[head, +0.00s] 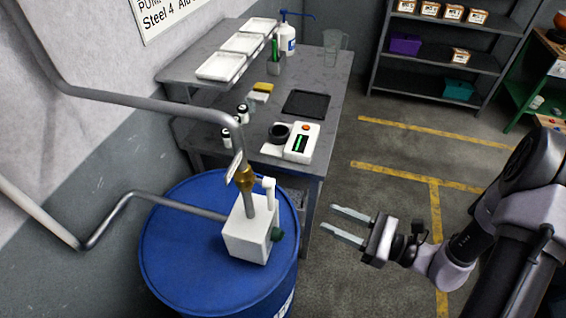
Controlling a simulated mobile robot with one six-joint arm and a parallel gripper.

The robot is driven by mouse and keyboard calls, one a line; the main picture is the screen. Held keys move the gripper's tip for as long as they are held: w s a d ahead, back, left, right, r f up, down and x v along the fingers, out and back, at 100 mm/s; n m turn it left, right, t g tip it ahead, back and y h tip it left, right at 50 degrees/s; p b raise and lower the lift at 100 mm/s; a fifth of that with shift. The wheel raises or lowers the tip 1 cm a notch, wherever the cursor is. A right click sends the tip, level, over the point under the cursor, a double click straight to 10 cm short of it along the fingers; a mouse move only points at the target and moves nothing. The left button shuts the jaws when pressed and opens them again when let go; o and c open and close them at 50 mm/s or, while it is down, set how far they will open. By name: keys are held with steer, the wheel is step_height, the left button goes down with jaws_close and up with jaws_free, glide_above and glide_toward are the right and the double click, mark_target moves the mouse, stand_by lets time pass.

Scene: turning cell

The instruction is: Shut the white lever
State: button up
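The white lever (235,166) sits on a brass valve (246,179) in the grey pipe above the blue drum, in the head view. It slants upward beside the pipe, neither clearly along nor across it. Below the valve the pipe enters a white box (250,232) on the drum lid. My gripper (328,217) is to the right of the drum, well apart from the lever. Its two fingers are spread, point left and hold nothing.
The blue drum (180,260) stands at the bottom, close to a grey workbench (325,80) with a scale (300,143), bottles and white trays. Grey pipes (140,101) cross the left side. Open floor with yellow lines lies right of the bench, with shelving behind.

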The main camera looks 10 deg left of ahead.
glide_toward(271, 197)
steer(key=x, duration=0.3)
steer(key=f+x, duration=0.1)
steer(key=x, duration=0.6)
steer(key=shift+w+a+f, duration=0.15)
steer(key=shift+w+a, duration=0.1)
steer(key=shift+w, duration=0.15)
jaws_close()
stand_by(0.6)
